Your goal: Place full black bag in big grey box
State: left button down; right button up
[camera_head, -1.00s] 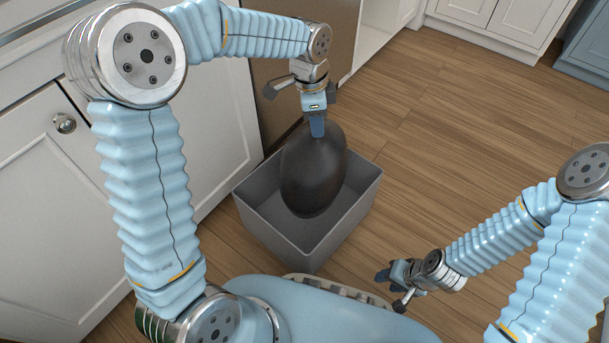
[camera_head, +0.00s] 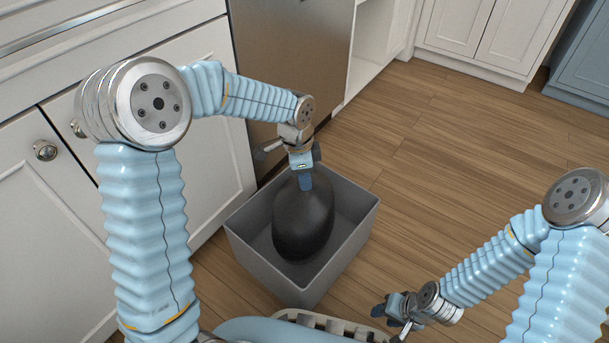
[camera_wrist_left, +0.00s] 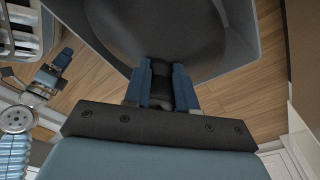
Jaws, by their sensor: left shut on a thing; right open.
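The full black bag (camera_head: 303,222) is rounded and dark and hangs upright from my left gripper (camera_head: 305,180). In the head view the bag is inside the outline of the big grey box (camera_head: 345,262), with the box walls around its lower part. I cannot tell if the bag touches the box floor. In the left wrist view my left gripper (camera_wrist_left: 161,88) is shut on the bag's gathered neck, and the bag (camera_wrist_left: 155,35) bulges beyond it. The grey box wall (camera_wrist_left: 243,35) shows there too. My right gripper (camera_head: 390,312) is open and empty, to the right of the box.
White cabinets (camera_head: 150,95) and a steel appliance front (camera_head: 285,60) stand close to the box's left and back. Wooden floor (camera_head: 450,150) is clear on the right. More white cabinets (camera_head: 490,35) and a blue-grey cabinet (camera_head: 585,60) stand at the far right.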

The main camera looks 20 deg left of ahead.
pick_arm(q)
jog(key=shift+f, duration=0.45)
jog(key=c, duration=0.9)
grip_release()
jog(key=r+p, duration=0.1)
jog(key=r, duration=0.3)
jog(key=a+r+p, duration=0.1)
jog(key=r, duration=0.3)
jog(key=r+p, duration=0.1)
jog(key=r, duration=0.4)
jog(key=shift+s+a+r, duration=0.1)
jog(key=shift+s+a, duration=0.1)
jog(key=shift+s, duration=0.05)
